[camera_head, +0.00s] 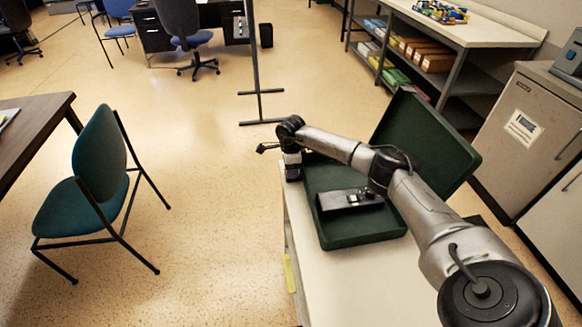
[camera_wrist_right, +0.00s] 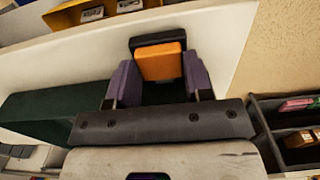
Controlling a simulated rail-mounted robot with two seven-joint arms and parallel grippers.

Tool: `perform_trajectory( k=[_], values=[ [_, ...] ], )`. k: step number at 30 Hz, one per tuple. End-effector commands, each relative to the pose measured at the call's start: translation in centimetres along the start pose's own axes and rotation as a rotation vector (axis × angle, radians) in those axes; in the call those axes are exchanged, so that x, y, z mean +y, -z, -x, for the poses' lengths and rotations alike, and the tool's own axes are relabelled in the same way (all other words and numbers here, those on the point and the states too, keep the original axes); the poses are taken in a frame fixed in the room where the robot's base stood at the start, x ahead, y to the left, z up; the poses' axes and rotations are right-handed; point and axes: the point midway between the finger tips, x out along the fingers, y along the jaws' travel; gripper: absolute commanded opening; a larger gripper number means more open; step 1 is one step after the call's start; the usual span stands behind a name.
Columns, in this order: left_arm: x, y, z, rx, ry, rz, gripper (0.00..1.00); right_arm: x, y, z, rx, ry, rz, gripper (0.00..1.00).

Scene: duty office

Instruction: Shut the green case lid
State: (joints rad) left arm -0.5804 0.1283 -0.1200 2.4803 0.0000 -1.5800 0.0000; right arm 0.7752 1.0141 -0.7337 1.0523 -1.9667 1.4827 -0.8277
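The green case (camera_head: 360,232) stands on a white-topped table, its lid (camera_head: 430,140) raised and leaning back to the right. A black device (camera_head: 350,199) lies in the case base. My right arm reaches across the case and hides part of it. My right gripper (camera_head: 291,172) is at the far left corner of the case, beside the table edge. In the right wrist view its purple fingers (camera_wrist_right: 160,88) stand apart, with an orange and black object (camera_wrist_right: 158,62) beyond or between them; contact cannot be told. Dark green, likely the case, shows at left (camera_wrist_right: 45,115). My left gripper is out of view.
The table's near top (camera_head: 355,285) is bare. A grey cabinet (camera_head: 525,135) stands close behind the lid at right. A shelf unit (camera_head: 460,40) with folders and boxes is at the back. A green chair (camera_head: 100,165) stands at left, with open floor between.

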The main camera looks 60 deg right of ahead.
Motion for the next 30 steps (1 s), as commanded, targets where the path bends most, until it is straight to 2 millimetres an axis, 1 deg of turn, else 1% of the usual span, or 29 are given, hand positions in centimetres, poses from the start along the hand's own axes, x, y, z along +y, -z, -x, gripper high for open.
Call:
perform_trajectory(
  k=[1,8,14,17,20,23,30],
  values=[
    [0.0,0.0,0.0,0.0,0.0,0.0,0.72,0.0,0.0,0.0,0.0,0.0,0.0,0.51],
    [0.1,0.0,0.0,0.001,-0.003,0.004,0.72,0.0,0.0,0.0,0.0,0.0,0.0,0.72],
    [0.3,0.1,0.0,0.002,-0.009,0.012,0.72,0.0,0.0,0.0,0.0,0.0,0.0,0.72],
    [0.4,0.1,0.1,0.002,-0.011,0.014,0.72,0.0,0.0,0.4,-0.001,0.001,0.0,0.72],
    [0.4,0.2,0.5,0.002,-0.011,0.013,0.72,-0.1,0.0,1.4,-0.001,0.002,0.0,0.72],
    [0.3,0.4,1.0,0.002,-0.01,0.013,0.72,-0.1,0.0,3.2,-0.001,0.004,-0.001,0.72],
    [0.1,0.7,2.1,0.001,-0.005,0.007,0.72,-0.1,0.0,8.1,-0.002,0.003,0.0,0.72]
  ],
)
